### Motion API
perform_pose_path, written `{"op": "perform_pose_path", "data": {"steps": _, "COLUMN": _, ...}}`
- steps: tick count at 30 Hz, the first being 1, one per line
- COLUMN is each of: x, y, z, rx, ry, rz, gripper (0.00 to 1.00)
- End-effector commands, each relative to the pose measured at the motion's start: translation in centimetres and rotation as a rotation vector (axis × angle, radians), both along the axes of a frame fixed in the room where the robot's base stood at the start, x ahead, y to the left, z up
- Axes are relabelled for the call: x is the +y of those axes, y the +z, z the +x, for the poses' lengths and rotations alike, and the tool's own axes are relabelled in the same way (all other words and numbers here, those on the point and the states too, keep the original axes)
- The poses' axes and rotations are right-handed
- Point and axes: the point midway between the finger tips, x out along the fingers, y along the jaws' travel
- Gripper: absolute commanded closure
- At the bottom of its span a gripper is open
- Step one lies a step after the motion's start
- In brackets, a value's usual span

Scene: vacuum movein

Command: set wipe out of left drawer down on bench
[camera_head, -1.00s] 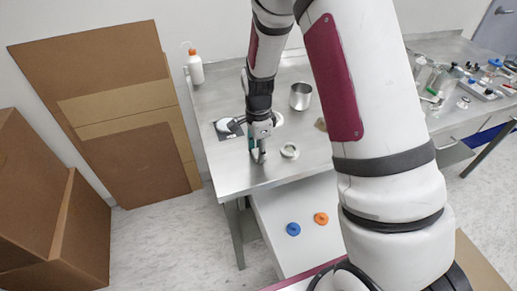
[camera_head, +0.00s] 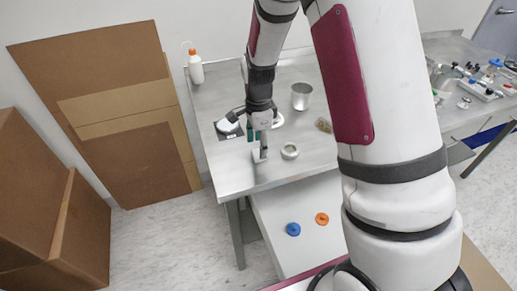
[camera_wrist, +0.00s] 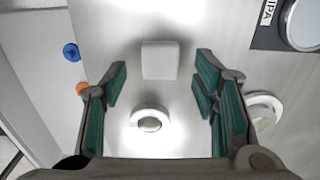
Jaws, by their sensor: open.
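The wipe (camera_head: 259,156), a small pale folded block, lies on the metal bench (camera_head: 233,180) near its front left part. It also shows in the wrist view (camera_wrist: 160,60), flat and clear of both fingers. My gripper (camera_head: 258,144) is over the bench, just above and behind the wipe in the head view. In the wrist view its green-padded fingers (camera_wrist: 158,85) are wide apart with nothing held between them. The open drawer (camera_head: 275,215) sticks out below the bench front, with a blue piece (camera_head: 293,229) and an orange piece (camera_head: 321,218) in it.
A round pale ring-shaped piece (camera_head: 289,151) sits close right of the wipe. Behind are a metal beaker (camera_head: 301,96), a brown item (camera_head: 324,125), a dark-based dish (camera_head: 228,128) and a white bottle (camera_head: 195,68). The bench's front left corner is clear.

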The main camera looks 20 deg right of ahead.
Motion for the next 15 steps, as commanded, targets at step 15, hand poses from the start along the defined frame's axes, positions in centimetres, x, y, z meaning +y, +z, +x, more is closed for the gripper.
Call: {"op": "perform_pose_path", "data": {"steps": 15, "x": 0.0, "y": 8.6, "z": 0.1, "rx": -0.002, "ry": 0.000, "rz": -0.001, "gripper": 0.46}}
